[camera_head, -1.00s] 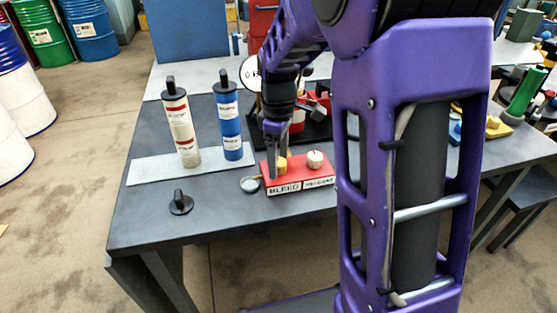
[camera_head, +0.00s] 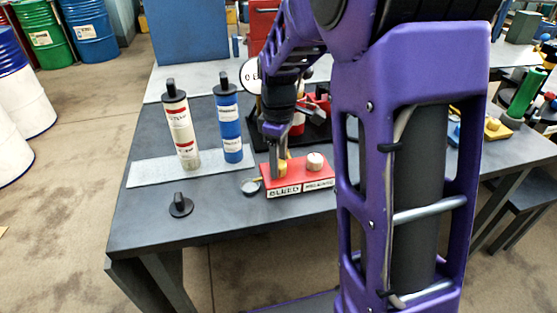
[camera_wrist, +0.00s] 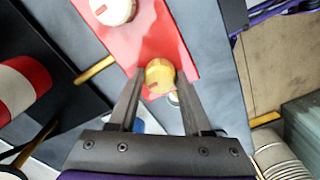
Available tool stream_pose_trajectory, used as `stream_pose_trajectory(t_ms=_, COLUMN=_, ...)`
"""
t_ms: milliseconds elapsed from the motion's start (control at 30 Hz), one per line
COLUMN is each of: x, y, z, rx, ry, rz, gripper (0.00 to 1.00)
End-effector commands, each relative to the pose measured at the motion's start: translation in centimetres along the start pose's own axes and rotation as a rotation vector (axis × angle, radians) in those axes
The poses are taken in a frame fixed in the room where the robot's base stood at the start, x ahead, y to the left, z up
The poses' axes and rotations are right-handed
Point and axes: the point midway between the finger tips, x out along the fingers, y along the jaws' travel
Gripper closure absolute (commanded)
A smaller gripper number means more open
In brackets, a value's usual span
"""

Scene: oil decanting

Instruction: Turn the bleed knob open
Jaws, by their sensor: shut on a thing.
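The bleed knob is yellow with a small red mark on top. It stands on a red block (camera_head: 320,176) whose front carries a BLEED label (camera_head: 284,191). In the wrist view the knob (camera_wrist: 159,74) sits between my fingertips. My gripper (camera_wrist: 160,85) is shut on it, with one finger on each side. In the head view my gripper (camera_head: 274,166) points down at the block's left part and partly covers the knob (camera_head: 283,168). A white knob (camera_head: 315,161) stands on the same block to the right; it also shows in the wrist view (camera_wrist: 113,10).
A cream cylinder (camera_head: 181,130) and a blue cylinder (camera_head: 229,125) stand on a pale strip left of the block. A black knobbed piece (camera_head: 180,206) and a small round dish (camera_head: 250,187) lie nearby. The table's front left is mostly clear.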

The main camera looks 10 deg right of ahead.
Motion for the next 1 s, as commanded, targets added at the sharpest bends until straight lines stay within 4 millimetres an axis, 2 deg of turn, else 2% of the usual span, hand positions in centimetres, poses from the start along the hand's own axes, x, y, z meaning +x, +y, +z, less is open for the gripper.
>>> stream_pose_trajectory(t_ms=367, x=-0.24, y=-0.01, z=0.01, rx=0.215, ry=-0.001, rz=-0.001, gripper=1.00)
stream_pose_trajectory(t_ms=1000, x=-0.25, y=0.00, z=-0.02, rx=0.821, ry=0.000, rz=0.000, gripper=1.00)
